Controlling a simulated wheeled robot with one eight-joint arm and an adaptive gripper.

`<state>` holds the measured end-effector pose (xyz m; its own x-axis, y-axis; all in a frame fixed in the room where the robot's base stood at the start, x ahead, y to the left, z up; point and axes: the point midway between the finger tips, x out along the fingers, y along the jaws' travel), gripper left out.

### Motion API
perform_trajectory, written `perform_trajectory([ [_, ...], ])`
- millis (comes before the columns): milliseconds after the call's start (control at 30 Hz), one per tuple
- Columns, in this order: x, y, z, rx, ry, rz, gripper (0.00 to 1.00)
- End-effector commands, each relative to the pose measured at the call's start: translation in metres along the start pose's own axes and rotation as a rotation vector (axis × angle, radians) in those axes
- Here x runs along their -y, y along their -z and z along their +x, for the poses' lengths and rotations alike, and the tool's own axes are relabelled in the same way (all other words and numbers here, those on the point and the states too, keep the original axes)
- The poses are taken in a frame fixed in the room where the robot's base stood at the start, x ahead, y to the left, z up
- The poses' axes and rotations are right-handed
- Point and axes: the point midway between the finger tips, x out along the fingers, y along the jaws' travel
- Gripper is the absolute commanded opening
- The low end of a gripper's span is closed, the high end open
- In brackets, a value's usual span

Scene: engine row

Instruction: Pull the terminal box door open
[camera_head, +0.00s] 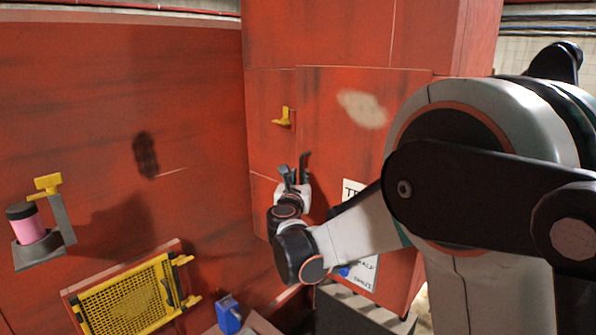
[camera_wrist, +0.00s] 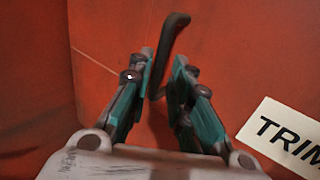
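The terminal box door appears to be the red panel (camera_head: 340,130) on the red cabinet, with a pale worn patch and a white sign; it looks closed. A dark curved handle (camera_head: 305,160) stands out from it near the panel's left edge. My gripper (camera_head: 293,176) is right at this handle. In the wrist view my gripper (camera_wrist: 160,68) is open, and the handle (camera_wrist: 172,45) passes up between and beyond its two fingers. A gap shows on the left of the handle; contact with the right finger cannot be told.
A yellow latch (camera_head: 283,118) sits on the cabinet above my gripper. The white sign (camera_wrist: 285,135) lies right of the fingers. At left are a pink canister (camera_head: 28,228) in a holder and a yellow mesh guard (camera_head: 130,298). A blue object (camera_head: 228,314) is low down.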

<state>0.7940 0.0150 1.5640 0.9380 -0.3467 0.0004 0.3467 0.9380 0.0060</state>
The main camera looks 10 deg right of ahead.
Motion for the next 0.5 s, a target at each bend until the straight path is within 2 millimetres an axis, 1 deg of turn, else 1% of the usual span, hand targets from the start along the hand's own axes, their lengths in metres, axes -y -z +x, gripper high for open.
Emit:
perform_trajectory([
  [33, 0.0, -0.002, 0.01, 0.0, 0.001, 0.0, 0.19],
  [200, 0.0, -0.001, 0.034, 0.0, 0.001, 0.001, 0.19],
  [333, 0.0, -0.001, 0.043, 0.0, 0.0, 0.001, 0.19],
  [500, 0.0, 0.0, 0.047, 0.0, -0.001, 0.001, 0.19],
])
